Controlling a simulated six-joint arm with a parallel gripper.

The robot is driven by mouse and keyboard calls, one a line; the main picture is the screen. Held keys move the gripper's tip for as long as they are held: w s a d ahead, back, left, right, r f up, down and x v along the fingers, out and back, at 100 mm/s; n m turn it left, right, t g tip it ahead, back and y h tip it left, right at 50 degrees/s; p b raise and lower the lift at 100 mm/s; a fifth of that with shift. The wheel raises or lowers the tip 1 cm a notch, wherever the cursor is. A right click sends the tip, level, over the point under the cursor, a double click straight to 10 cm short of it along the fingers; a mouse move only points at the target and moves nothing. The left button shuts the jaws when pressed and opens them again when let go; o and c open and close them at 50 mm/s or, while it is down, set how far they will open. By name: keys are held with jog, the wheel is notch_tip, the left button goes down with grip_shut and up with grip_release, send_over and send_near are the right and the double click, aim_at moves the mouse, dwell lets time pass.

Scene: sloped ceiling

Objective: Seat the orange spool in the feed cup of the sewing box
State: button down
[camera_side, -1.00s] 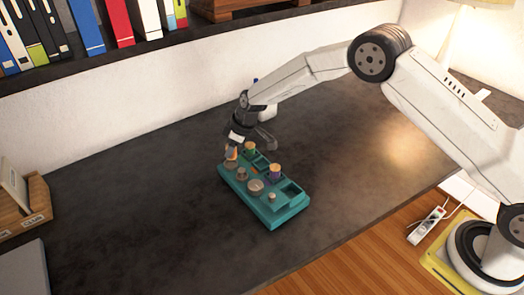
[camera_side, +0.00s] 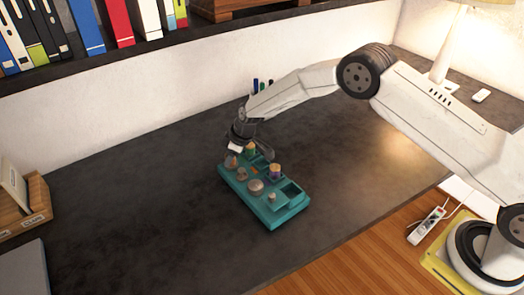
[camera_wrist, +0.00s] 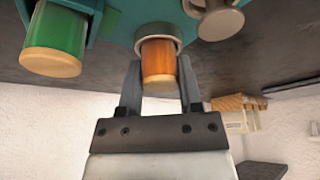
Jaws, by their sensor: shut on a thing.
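The orange spool (camera_wrist: 158,60) is between my gripper's two fingers in the wrist view. Its far end is at the mouth of a pale round feed cup (camera_wrist: 140,44), and seems to sit inside its rim; I cannot tell how deep. My gripper (camera_wrist: 159,88) is shut on the spool. In the side view, my gripper (camera_side: 237,149) is low over the far left end of the teal sewing box (camera_side: 262,208), and the spool there is too small to read clearly.
A green spool (camera_wrist: 54,40) stands close to the left of my fingers in the wrist view, and a grey knob (camera_wrist: 222,18) is at the right. A purple spool (camera_side: 275,173) stands in the box. The dark tabletop (camera_side: 130,200) around the box is clear.

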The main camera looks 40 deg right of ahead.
jog(key=shift+f, duration=0.15)
jog(key=shift+c, duration=1.4)
grip_release()
jog(key=v, duration=1.2)
